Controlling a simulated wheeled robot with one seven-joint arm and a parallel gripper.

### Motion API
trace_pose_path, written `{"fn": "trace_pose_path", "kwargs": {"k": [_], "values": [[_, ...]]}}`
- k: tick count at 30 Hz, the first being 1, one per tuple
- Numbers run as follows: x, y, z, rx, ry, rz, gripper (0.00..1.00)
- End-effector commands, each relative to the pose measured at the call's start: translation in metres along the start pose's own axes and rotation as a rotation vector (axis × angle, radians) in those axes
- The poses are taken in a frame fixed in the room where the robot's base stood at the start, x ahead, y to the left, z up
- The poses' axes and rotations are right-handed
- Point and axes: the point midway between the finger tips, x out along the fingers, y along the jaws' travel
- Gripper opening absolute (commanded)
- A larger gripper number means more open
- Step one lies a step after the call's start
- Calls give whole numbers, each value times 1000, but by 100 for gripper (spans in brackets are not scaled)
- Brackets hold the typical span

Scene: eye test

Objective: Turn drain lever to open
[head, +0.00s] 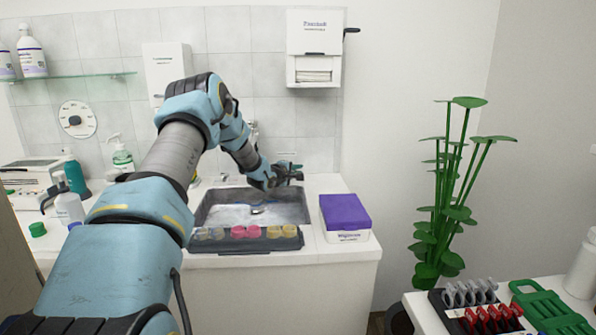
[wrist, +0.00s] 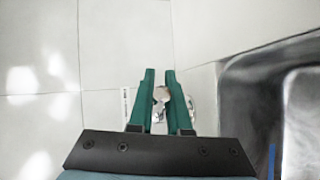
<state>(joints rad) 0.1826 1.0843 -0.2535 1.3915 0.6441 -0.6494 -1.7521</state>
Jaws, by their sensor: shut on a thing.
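The drain lever (wrist: 161,94) shows in the wrist view as a small shiny metal piece with a pinkish-brown face, between my teal fingers. My gripper (wrist: 160,76) is shut on it, close to the pale tiled wall. In the head view my gripper (head: 294,174) is above the back right of the sink (head: 207,205). There the lever is too small or too hidden by the gripper to make out, and its angle cannot be told. The sink has a dark rim and a pale, shiny inside, with a small metallic item (head: 257,211) in it.
A tray of pink and yellow pots (head: 246,246) lies along the sink's front. A purple-lidded box (head: 345,216) stands to its right. A soap bottle (head: 122,157) and a white spray bottle (head: 69,206) stand left. A paper dispenser (head: 314,47) hangs above.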

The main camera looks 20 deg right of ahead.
Motion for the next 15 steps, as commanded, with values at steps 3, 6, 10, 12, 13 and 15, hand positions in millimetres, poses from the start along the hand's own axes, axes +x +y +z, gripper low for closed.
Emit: {"fn": "trace_pose_path", "kwargs": {"k": [3, 6, 10, 12, 13, 15], "values": [[-2, -1, 0, 6, -35, -1, 0], [-3, -2, 0, 11, -50, 0, 0], [-3, -2, 1, 14, -56, 0, 0], [-3, -2, 1, 14, -56, 0, 0], [-3, -2, 1, 14, -56, 0, 0], [-3, -2, 1, 14, -55, 0, 0]]}}
